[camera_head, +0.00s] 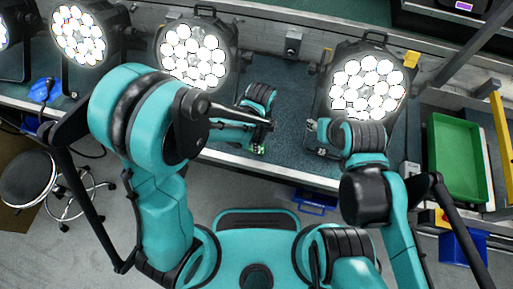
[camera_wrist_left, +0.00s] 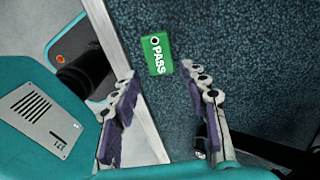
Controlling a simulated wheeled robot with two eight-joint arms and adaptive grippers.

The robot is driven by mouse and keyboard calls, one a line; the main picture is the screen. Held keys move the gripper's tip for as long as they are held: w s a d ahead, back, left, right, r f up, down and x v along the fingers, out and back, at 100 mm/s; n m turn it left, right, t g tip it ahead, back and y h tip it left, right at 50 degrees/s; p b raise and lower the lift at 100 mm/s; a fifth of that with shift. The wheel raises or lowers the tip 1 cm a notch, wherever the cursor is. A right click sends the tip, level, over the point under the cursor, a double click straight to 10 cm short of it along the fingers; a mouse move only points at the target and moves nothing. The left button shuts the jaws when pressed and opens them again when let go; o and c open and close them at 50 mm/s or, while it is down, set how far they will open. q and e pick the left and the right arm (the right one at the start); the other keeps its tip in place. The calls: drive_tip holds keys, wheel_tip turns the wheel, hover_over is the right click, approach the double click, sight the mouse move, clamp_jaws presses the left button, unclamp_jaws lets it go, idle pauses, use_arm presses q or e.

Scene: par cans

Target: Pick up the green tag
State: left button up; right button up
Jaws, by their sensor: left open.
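The green tag (camera_wrist_left: 157,54) reads PASS and lies on the dark blue-grey bench top near its pale front edge. In the left wrist view it lies just ahead of the open, empty fingers of my left gripper (camera_wrist_left: 159,80), roughly centred between them. I cannot tell the height gap. In the head view the tag (camera_head: 259,149) shows as a small green patch by my left gripper (camera_head: 255,141), which partly hides it. My right gripper (camera_head: 316,137) is over the bench to the right, largely hidden by its own wrist; I cannot tell its jaws.
Lit par cans stand along the bench (camera_head: 285,125), including one behind my left arm (camera_head: 193,55) and one behind my right (camera_head: 366,85). A green tray (camera_head: 457,158) is at right. A round stool (camera_head: 28,178) stands at left. Bench top between my grippers is clear.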

use_arm(q)
drive_tip(key=f, duration=0.1)
drive_tip(key=f+b, duration=0.1)
drive_tip(key=f, duration=0.1)
drive_tip(key=f+b, duration=0.1)
drive_tip(key=f, duration=0.1)
drive_tip(key=shift+s+d, duration=0.1)
drive_tip(key=shift+d, duration=0.25)
drive_tip(key=shift+r, duration=0.1)
use_arm(e)
wheel_tip(320, 180, down, 2)
drive_tip(key=shift+f, duration=0.25)
use_arm(q)
drive_tip(key=shift+c, duration=0.3)
drive_tip(key=c, duration=0.7)
drive_tip(key=shift+o, duration=0.2)
drive_tip(key=shift+r, duration=0.15)
use_arm(e)
drive_tip(key=shift+r, duration=0.1)
